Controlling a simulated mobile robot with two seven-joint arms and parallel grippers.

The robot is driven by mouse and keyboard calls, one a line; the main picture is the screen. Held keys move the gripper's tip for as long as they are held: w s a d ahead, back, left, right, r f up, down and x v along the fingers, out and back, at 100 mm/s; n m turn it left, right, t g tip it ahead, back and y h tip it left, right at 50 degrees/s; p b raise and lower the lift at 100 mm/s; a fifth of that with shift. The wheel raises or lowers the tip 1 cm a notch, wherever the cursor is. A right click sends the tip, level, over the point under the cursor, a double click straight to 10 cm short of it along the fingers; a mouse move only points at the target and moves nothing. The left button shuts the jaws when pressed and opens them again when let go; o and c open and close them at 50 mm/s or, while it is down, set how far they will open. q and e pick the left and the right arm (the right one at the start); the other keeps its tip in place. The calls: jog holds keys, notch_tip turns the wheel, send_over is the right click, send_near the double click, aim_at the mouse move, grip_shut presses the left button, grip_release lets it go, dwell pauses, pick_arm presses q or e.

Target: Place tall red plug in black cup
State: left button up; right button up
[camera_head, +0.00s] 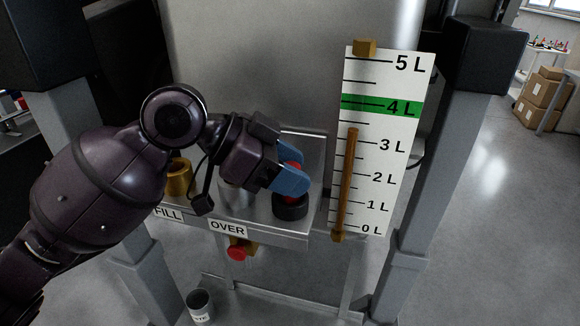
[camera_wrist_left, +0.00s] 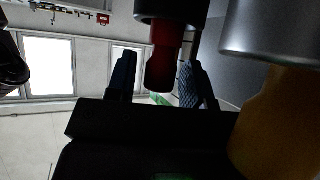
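The tall red plug (camera_head: 293,167) is mostly hidden by my left gripper's blue fingers in the head view. The black cup (camera_head: 290,210) stands on the metal shelf just below the fingers. In the left wrist view, which looks upside down, the red plug (camera_wrist_left: 162,60) runs into the black cup (camera_wrist_left: 170,8), so its end appears to be in the cup. My left gripper (camera_head: 288,180) has its fingers on either side of the plug, and a gap shows beside one finger (camera_wrist_left: 125,75) in the wrist view, so it looks open. My right gripper is out of view.
A silver cylinder (camera_head: 236,195) and a brass fitting (camera_head: 179,180) stand left of the black cup. The level gauge board (camera_head: 385,150) rises close on the right. A red-knobbed valve (camera_head: 237,253) hangs below the shelf's OVER label. A grey waste cup (camera_head: 200,305) stands lower down.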

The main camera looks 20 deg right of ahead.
pick_arm(q)
jog(key=shift+o, duration=0.2)
jog(key=shift+r, duration=0.1)
jog(key=shift+a+r, duration=0.15)
jog(key=v, duration=1.1)
jog(key=shift+a+r, duration=0.25)
